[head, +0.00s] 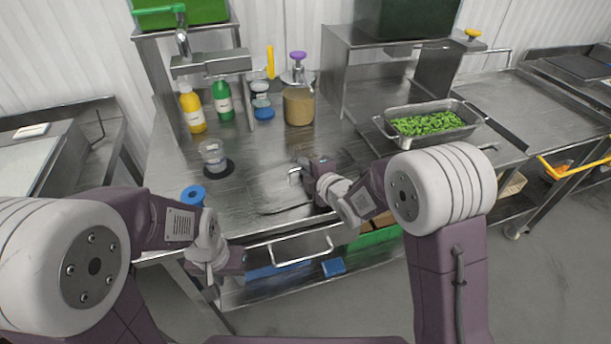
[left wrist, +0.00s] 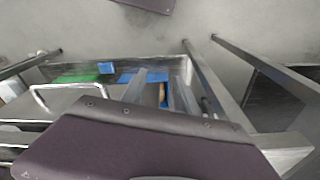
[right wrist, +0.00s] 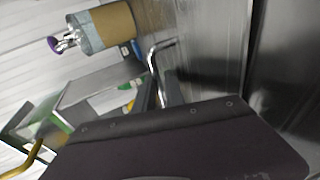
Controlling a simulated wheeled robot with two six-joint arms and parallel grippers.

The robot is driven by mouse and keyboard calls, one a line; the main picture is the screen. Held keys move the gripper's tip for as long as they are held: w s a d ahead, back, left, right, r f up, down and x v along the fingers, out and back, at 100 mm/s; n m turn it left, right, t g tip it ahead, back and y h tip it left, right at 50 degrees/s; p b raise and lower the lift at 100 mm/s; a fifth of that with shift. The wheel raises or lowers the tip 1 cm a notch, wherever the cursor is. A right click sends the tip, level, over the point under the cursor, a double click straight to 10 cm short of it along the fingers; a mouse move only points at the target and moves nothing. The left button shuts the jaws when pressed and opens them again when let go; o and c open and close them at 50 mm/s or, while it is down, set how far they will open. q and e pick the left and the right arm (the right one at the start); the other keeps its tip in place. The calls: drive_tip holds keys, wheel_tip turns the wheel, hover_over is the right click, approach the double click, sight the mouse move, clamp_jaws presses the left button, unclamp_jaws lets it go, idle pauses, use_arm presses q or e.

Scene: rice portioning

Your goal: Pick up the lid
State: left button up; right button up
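The lid (head: 287,196) is a flat grey metal sheet with a raised bar handle (head: 294,174), lying at the front middle of the steel worktop. My right gripper (head: 306,170) is at the handle. In the right wrist view, the handle (right wrist: 153,60) runs down between the fingers of my right gripper (right wrist: 162,88), which are close together on the bar. The arm hides part of the lid's right side. My left gripper (head: 215,288) hangs low in front of the worktop's left front edge. In the left wrist view, my left gripper (left wrist: 161,85) has its fingers apart with nothing between them.
A clear cup (head: 213,157) stands on the left of the worktop (head: 250,170). A yellow bottle (head: 192,110), a green bottle (head: 222,102) and a brown container (head: 299,106) stand behind. A tray of green vegetables (head: 430,124) is at right. A drawer handle (head: 300,248) projects in front.

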drive_tip(key=shift+s+r, duration=0.1)
clamp_jaws()
idle(1.2)
drive_tip(key=shift+r, duration=0.25)
wheel_tip(320, 180, up, 4)
drive_tip(key=shift+d+r+p, duration=0.1)
drive_tip(key=shift+p, duration=0.35)
drive_tip(key=w+d+r+p, duration=0.3)
drive_tip(key=w+d+r, duration=0.2)
drive_tip(key=d, duration=0.5)
drive_tip(key=shift+w+r, duration=0.3)
drive_tip(key=shift+r, duration=0.35)
